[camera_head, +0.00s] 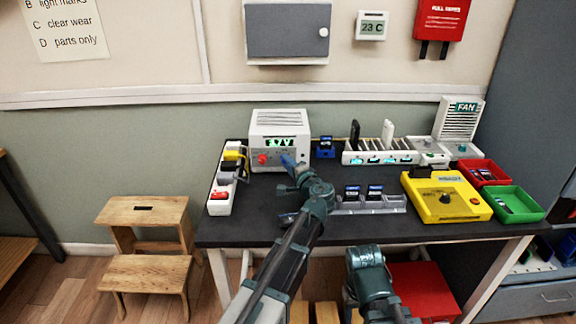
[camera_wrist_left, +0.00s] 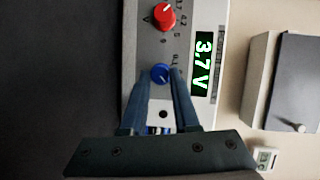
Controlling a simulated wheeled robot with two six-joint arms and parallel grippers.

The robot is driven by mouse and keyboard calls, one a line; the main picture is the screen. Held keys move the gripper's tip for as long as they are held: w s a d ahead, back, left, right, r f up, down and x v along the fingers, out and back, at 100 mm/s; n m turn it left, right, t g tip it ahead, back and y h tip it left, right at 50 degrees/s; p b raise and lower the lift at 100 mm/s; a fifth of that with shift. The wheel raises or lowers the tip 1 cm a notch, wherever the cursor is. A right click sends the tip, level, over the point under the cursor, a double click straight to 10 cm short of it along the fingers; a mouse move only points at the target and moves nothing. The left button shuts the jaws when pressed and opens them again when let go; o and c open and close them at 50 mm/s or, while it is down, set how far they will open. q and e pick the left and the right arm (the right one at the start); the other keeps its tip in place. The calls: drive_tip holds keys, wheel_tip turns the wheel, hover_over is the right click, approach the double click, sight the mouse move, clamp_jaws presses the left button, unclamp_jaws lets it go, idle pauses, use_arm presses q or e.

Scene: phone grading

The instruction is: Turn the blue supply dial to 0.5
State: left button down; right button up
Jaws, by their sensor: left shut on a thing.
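The white power supply (camera_head: 280,122) stands at the back left of the dark table. Its green display (camera_wrist_left: 202,63) reads 3.7 V in the left wrist view. The red dial (camera_head: 263,159) is on its front panel and also shows in the left wrist view (camera_wrist_left: 164,18). The blue dial (camera_wrist_left: 160,73) sits beside it, with a white pointer line. My left gripper (camera_wrist_left: 160,80) is shut on the blue dial, one finger on each side. My right gripper cannot be made out.
A white power strip (camera_head: 221,195) lies left of the supply. A grey holder (camera_head: 370,206) with dark cards, a yellow box (camera_head: 445,197), a red tray (camera_head: 484,171) and a green tray (camera_head: 515,203) are to the right. The table's middle is mostly clear.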

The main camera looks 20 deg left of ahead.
use_arm(q)
drive_tip(key=shift+s, duration=0.1)
drive_tip(key=c, duration=0.7)
unclamp_jaws()
drive_tip(key=shift+o, duration=0.2)
